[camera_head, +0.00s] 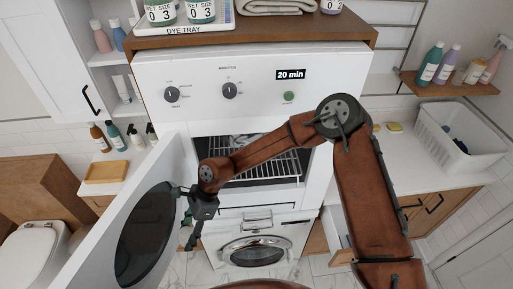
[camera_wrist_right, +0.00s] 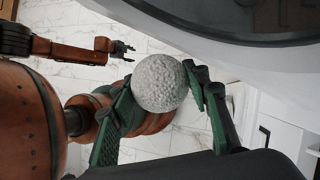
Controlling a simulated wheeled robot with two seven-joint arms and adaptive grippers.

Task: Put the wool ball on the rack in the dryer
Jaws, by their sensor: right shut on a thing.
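The dryer (camera_head: 330,75) stands in front of me with its round-windowed door (camera_head: 100,262) swung open to the left. The wire rack (camera_head: 283,167) shows inside its opening, partly hidden by my right arm. My right gripper (camera_head: 191,232) is low beside the open door, outside the dryer. In the right wrist view, it is shut on the pale, rough wool ball (camera_wrist_right: 160,83), between its dark green fingers. The ball cannot be made out in the head view. My left gripper (camera_wrist_right: 124,50) shows in the right wrist view with its fingers apart and empty.
A washing machine (camera_head: 227,251) is below the dryer. Something greyish lies at the back of the rack, partly hidden. A white basket (camera_head: 446,151) stands on the right counter. The open door bounds the left side; tiled floor shows below.

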